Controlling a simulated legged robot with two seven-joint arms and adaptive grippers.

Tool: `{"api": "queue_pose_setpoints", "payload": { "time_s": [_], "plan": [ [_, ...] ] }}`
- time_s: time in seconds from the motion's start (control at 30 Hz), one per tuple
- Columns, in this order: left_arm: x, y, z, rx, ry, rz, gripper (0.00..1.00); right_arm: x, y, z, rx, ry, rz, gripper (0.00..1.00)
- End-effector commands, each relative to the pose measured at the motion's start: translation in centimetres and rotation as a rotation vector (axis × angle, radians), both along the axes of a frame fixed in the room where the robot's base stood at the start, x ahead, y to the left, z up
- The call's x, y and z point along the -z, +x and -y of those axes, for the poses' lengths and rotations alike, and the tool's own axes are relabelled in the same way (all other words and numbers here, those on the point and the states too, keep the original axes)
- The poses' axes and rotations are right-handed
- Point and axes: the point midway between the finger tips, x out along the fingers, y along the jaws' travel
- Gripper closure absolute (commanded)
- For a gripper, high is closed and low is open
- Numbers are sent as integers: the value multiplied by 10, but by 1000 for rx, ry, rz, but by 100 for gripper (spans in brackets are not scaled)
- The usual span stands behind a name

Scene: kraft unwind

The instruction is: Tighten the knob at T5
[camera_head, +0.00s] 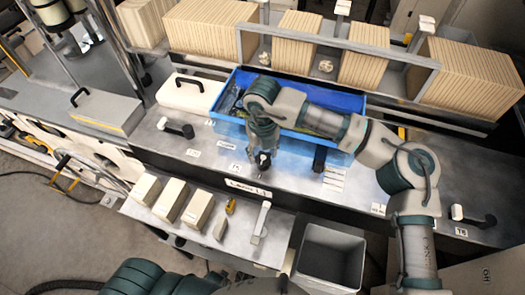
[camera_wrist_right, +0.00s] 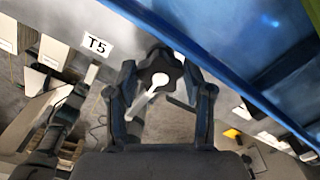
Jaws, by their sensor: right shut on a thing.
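My right arm reaches in from the right in the head view, and my right gripper (camera_head: 262,165) points down at the bench in front of the blue bin. In the right wrist view, the gripper (camera_wrist_right: 160,98) is shut on a dark knob (camera_wrist_right: 162,66) with a pale bar or stem, its fingers on either side. The T5 label (camera_wrist_right: 97,44) lies just left of the knob. In the head view the gripper largely hides the knob. My left gripper is not in view.
The blue bin (camera_head: 354,104) stands close behind the gripper, and its wall fills the upper right of the wrist view. Other dark-ended handles stand along the bench, one at left (camera_head: 177,127) and one at right (camera_head: 471,215). A grey bin (camera_head: 331,259) stands below.

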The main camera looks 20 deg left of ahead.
Motion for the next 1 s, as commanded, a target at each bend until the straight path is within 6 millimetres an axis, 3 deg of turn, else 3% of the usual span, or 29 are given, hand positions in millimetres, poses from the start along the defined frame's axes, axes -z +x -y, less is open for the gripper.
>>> {"api": "queue_pose_setpoints", "payload": {
  "time_s": [0.07,0.1,0.2,0.6,1.0],
  "plan": [
    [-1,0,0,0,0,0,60,-5,3,0,4,8,9,84],
    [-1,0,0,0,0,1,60,-5,3,0,4,8,9,47],
    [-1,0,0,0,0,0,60,-4,2,0,3,6,8,24],
    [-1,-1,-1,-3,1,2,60,-8,1,0,0,3,4,24],
    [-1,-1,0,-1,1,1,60,-89,2,-1,2,3,5,24]
  ]
}}
